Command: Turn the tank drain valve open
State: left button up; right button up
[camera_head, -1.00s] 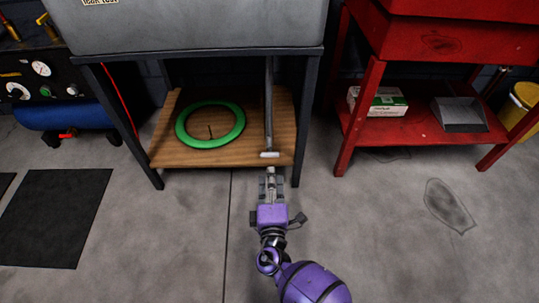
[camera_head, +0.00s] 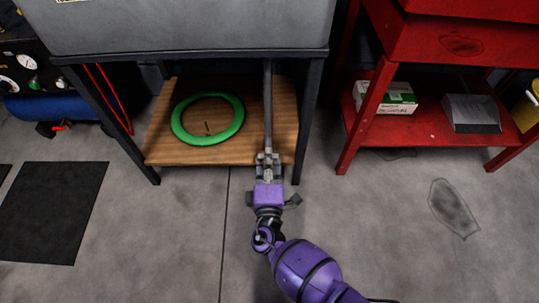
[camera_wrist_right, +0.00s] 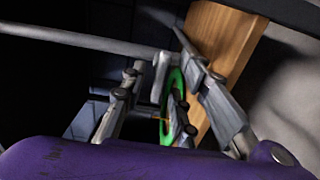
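A grey drain pipe (camera_head: 268,105) hangs down from the grey tank (camera_head: 190,30), and its lower end carries a short light-grey valve crossbar. In the head view my right gripper (camera_head: 268,158) is at the pipe's lower end and covers the crossbar. In the right wrist view the pipe (camera_wrist_right: 85,41) comes in from the left, and the crossbar (camera_wrist_right: 160,72) sits between the spread fingers of my right gripper (camera_wrist_right: 175,80). The fingers look open around it; whether either touches it I cannot tell. My left gripper is not in view.
A green ring (camera_head: 175,134) lies on the wooden shelf (camera_head: 160,152) beside the pipe. Dark table legs (camera_head: 307,120) flank the shelf. A red bench (camera_head: 360,120) stands right. At left is a blue compressor tank (camera_head: 45,106) with a red part (camera_head: 62,128) below. The floor in front is clear.

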jog(key=shift+s, duration=0.1)
jog(key=shift+c, duration=1)
grip_shut()
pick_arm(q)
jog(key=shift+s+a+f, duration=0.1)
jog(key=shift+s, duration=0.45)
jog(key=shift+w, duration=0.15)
